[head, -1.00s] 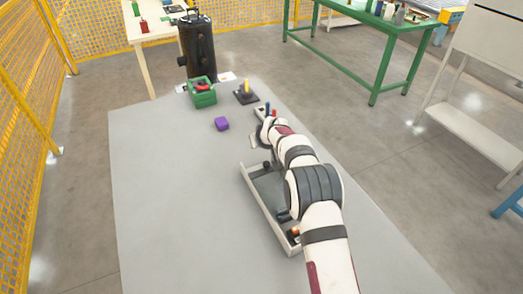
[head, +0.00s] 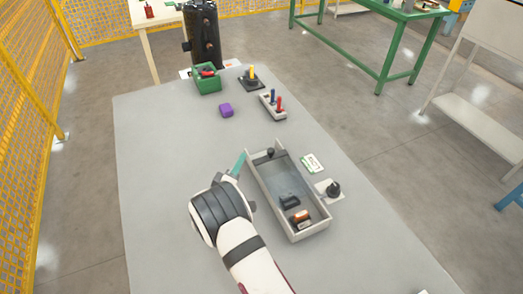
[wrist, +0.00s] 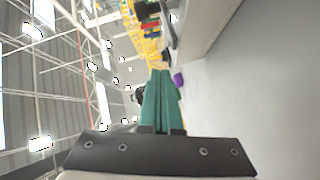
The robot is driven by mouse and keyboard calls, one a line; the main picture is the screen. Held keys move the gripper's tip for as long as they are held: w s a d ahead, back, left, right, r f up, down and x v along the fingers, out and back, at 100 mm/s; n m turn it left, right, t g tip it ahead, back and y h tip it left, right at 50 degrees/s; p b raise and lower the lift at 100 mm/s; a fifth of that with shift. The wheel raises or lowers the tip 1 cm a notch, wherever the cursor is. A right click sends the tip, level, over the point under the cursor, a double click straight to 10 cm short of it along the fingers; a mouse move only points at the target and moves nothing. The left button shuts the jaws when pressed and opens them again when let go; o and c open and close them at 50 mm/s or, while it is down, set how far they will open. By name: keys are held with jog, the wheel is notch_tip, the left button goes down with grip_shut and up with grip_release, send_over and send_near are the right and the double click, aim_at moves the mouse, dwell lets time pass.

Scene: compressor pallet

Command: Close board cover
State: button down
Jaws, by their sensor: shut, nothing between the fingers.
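A grey open box (head: 322,226) lies on the table, right of my gripper in the head view. Its inside shows a grey floor, a black knob (head: 270,152) at the far end, and a black part and a copper-coloured part (head: 300,216) at the near end. I cannot make out a separate cover; a thin pale panel (head: 262,188) runs along the box's left side. My gripper (head: 242,157) has teal fingers, shut and empty, just left of the box's far left corner. The fingers also show shut in the wrist view (wrist: 160,75), beside a pale wall-like surface (wrist: 203,22).
A purple block (head: 226,110), a green bin (head: 207,79), a yellow-handled stand (head: 251,77) and a holder with blue and red pegs (head: 273,105) stand farther back. A black knob on a plate (head: 333,189) and a small card (head: 312,163) lie right of the box. The table's left side is clear.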

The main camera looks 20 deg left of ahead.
aim_at(261, 159)
jog(key=s+n, duration=0.1)
jog(key=s+d+n+t, duration=0.1)
jog(key=s, duration=0.1)
jog(key=shift+s+n+t+h, duration=0.15)
jog(key=shift+n+t+h, duration=0.15)
jog(key=shift+h, duration=0.1)
jog(key=shift+w, duration=0.25)
jog(key=w, duration=0.8)
jog(key=shift+w+a+r, duration=0.1)
jog(key=shift+w+r, duration=0.05)
jog(key=shift+w, duration=0.1)
jog(key=d, duration=0.3)
jog(key=shift+s+d, duration=0.15)
jog(key=shift+d, duration=0.2)
jog(key=s+d, duration=0.7)
